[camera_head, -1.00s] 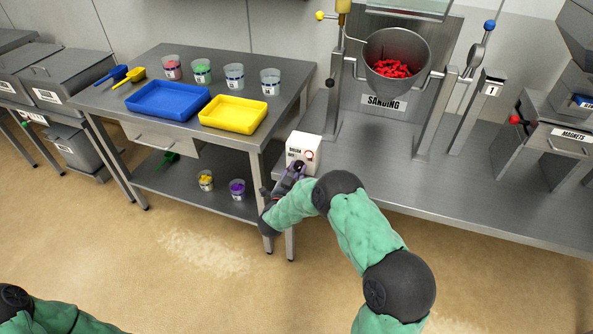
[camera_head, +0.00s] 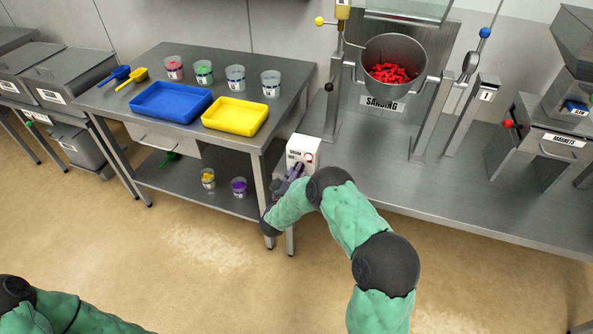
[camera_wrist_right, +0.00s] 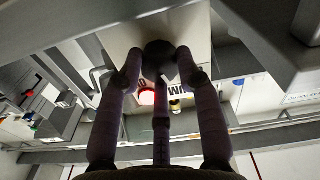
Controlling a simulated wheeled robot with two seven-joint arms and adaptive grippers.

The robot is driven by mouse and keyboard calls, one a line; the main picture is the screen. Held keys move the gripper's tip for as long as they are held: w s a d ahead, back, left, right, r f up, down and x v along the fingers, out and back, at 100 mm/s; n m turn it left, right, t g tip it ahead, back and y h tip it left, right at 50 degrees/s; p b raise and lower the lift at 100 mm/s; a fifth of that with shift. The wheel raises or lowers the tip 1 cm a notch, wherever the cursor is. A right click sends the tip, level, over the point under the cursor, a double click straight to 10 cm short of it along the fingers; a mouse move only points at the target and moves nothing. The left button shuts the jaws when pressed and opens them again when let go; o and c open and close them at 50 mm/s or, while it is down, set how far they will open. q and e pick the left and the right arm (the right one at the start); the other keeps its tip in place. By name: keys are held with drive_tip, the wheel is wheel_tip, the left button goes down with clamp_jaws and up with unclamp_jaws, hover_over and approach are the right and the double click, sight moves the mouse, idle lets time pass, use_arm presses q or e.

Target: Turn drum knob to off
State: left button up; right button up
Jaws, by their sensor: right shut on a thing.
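The drum control box (camera_head: 306,149) is a small white box at the left end of the steel bench. It has a lit red button (camera_head: 309,157) and a lettered label on its front. My right gripper (camera_head: 293,172) is at the lower front of the box. In the right wrist view my right gripper (camera_wrist_right: 160,70) has its fingers closed around the dark round drum knob (camera_wrist_right: 159,58). The red light (camera_wrist_right: 146,97) shows between the fingers there. The knob's pointer setting is hard to read. Of my left arm only green links show at the lower left; its gripper is out of view.
The steel drum (camera_head: 394,62) with red pieces hangs above the bench behind the box. A steel table (camera_head: 190,65) with a blue tray (camera_head: 171,99) and a yellow tray (camera_head: 235,115) stands close on the left. Its corner leg is near my right wrist.

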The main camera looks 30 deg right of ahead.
drive_tip(key=shift+s+a+f+n+p, duration=0.15)
drive_tip(key=shift+n+p, duration=0.35)
drive_tip(key=shift+n, duration=0.8)
drive_tip(key=shift+d+f+n+p, duration=0.1)
drive_tip(key=shift+n+p, duration=0.35)
drive_tip(key=shift+n, duration=1.15)
drive_tip(key=o, duration=1.1)
drive_tip(key=shift+o, duration=0.2)
drive_tip(key=shift+r, duration=0.1)
drive_tip(key=v, duration=1.2)
